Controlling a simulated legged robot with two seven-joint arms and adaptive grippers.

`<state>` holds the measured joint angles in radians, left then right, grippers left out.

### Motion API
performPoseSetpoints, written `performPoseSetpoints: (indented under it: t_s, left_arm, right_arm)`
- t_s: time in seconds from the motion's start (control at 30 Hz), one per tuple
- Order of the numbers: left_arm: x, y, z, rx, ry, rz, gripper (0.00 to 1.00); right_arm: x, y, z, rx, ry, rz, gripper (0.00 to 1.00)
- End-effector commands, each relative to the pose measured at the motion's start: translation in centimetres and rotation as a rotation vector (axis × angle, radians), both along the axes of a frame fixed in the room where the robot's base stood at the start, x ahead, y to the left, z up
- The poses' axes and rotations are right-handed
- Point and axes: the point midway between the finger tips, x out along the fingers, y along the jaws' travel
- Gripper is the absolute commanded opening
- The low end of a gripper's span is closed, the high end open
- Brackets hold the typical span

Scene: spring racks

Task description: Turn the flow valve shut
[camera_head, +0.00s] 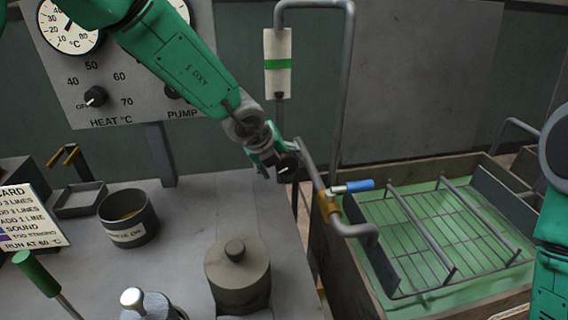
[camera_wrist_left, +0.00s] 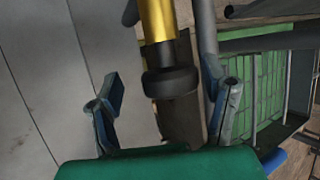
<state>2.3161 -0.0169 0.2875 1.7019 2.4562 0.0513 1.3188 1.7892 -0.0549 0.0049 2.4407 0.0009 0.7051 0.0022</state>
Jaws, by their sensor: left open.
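A valve with a brass body (camera_head: 328,203) sits on the grey spout pipe (camera_head: 352,230) in the head view. Its blue-sleeved lever (camera_head: 354,186) points right, crosswise to the pipe. My left gripper (camera_head: 277,168) is up and left of the lever, apart from it, beside a dark knob-like part (camera_head: 288,168). The left wrist view shows its two fingers spread (camera_wrist_left: 167,100). A black-ended yellow cylinder (camera_wrist_left: 158,22) shows between them; I cannot tell whether they touch it. My right gripper is out of view; only my right arm shows at the right edge.
A sink with a green bottom and a wire rack (camera_head: 440,235) lies right of the pipe. The grey bench holds a lidded pot (camera_head: 237,275), a labelled cup (camera_head: 128,217) and a green-handled tool (camera_head: 38,275). A dial panel (camera_head: 110,75) stands behind. A tall bent pipe (camera_head: 345,80) rises near my gripper.

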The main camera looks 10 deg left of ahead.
Motion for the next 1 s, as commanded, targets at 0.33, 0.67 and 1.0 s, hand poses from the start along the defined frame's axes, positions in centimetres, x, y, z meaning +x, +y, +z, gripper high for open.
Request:
performPoseSetpoints:
  t_s: [0.33,0.67,1.0]
  left_arm:
    - [0.24,-0.93,-0.27,0.008,-0.001,-0.001,0.67]
    - [0.28,-0.64,-0.3,-0.001,-0.002,-0.005,0.17]
    - [0.38,-0.47,-0.2,0.011,-0.001,0.0,0.17]
  right_arm:
    - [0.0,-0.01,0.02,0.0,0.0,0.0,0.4]
    - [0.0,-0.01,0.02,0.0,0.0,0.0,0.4]
    - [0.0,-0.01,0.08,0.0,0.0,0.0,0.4]
